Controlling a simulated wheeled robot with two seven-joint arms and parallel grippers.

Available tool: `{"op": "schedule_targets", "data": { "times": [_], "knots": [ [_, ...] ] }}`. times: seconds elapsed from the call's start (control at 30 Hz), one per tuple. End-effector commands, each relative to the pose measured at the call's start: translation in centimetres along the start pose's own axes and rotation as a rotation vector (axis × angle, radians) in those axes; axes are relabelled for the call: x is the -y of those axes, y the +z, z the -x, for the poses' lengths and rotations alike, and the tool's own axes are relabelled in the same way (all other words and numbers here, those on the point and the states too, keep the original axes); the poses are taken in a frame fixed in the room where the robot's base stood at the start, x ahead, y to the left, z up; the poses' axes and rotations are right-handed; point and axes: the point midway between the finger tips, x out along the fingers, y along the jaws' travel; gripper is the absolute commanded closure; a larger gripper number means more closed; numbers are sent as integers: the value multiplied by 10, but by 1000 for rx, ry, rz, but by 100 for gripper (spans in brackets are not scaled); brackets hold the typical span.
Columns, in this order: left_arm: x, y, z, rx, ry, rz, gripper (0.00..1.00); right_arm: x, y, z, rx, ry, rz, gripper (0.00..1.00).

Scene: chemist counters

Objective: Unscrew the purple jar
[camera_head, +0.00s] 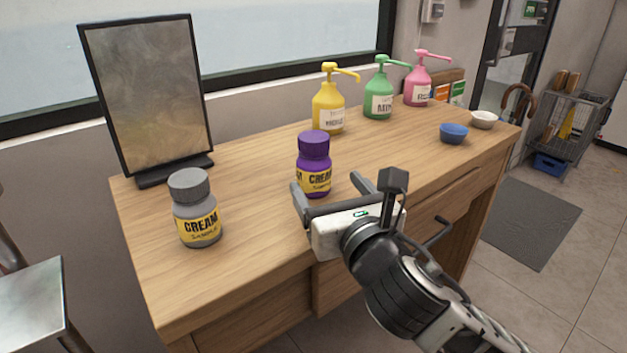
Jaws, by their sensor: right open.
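The purple jar (314,166) stands upright on the wooden counter, with its purple lid (314,143) on and a yellow "CREAM" label. My right gripper (326,183) comes in from the lower right, in front of the jar. I cannot tell whether a finger touches the jar. My left gripper does not show.
A grey cream jar (195,208) stands at the front left of the counter (240,180). A framed stand (150,95) is behind it. Yellow (328,105), green (379,95) and pink (418,85) pump bottles stand at the back. Blue (453,134) and white (482,120) bowls sit at the right end.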

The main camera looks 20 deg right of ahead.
Motion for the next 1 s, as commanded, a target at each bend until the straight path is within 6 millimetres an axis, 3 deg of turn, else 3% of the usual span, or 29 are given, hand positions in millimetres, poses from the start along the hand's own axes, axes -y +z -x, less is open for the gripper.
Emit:
{"op": "schedule_targets", "data": {
  "times": [0.1,0.37,0.7,0.97,1.0],
  "knots": [
    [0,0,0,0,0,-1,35,0,1,-22,0,-1,-1,24],
    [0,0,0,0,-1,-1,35,0,1,-42,0,1,-3,24],
    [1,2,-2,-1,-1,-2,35,0,0,-88,-1,0,-2,24],
    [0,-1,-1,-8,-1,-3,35,0,0,-91,-1,1,-2,24],
    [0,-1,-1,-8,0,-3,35,0,0,-91,-1,1,-2,29]
  ]
}}
